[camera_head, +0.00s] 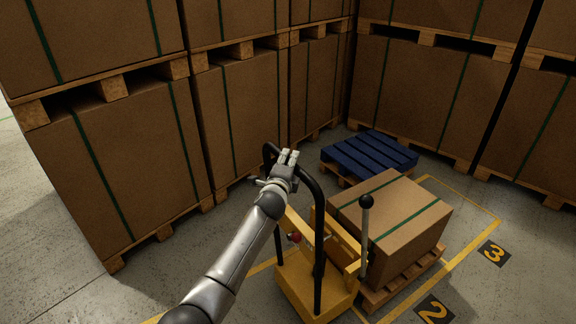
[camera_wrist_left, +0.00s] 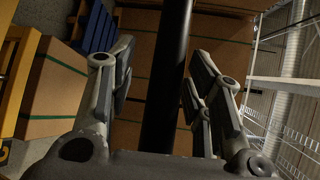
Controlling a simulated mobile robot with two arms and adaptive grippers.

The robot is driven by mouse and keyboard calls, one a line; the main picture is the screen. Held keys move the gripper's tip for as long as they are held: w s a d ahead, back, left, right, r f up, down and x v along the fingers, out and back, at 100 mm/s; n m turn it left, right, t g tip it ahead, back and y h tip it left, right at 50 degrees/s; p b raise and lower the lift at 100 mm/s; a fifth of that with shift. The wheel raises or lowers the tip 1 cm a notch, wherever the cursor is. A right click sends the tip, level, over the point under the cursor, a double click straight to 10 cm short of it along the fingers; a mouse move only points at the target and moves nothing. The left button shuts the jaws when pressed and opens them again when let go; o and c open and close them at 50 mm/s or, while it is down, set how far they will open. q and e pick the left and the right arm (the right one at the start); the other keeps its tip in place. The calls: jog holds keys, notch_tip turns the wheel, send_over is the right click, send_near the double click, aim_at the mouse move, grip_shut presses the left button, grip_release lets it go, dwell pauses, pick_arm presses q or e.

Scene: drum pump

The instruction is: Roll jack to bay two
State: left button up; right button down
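The yellow jack (camera_head: 312,290) stands on the floor with a tall black tube handle (camera_head: 319,235) and a lever with a black ball knob (camera_head: 366,201). My left gripper (camera_head: 289,157) is at the top of the handle. In the left wrist view the black handle bar (camera_wrist_left: 168,80) runs between the fingers of my left gripper (camera_wrist_left: 163,85), with a visible gap on each side. A strapped carton (camera_head: 395,212) on a wooden pallet (camera_head: 402,282) is directly in front of the jack. A floor plate marked 2 (camera_head: 433,310) is at the bottom right. My right gripper is not in view.
A plate marked 3 (camera_head: 494,253) lies beside the yellow floor line (camera_head: 470,247). A blue pallet (camera_head: 370,155) lies behind the carton. Stacked cartons on pallets (camera_head: 120,170) wall in the left and back. Bare floor (camera_head: 110,295) shows at the lower left.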

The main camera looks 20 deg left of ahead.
pick_arm(q)
jog(key=shift+d+r, duration=0.1)
jog(key=shift+d, duration=0.05)
jog(key=shift+s+d+r, duration=0.1)
jog(key=shift+s+d, duration=0.05)
jog(key=shift+s, duration=0.4)
jog(key=s+r, duration=0.1)
jog(key=s, duration=1)
jog(key=shift+d+r, duration=0.3)
jog(key=shift+d, duration=0.15)
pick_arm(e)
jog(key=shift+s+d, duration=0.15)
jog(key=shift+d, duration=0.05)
pick_arm(q)
jog(key=shift+f, duration=0.1)
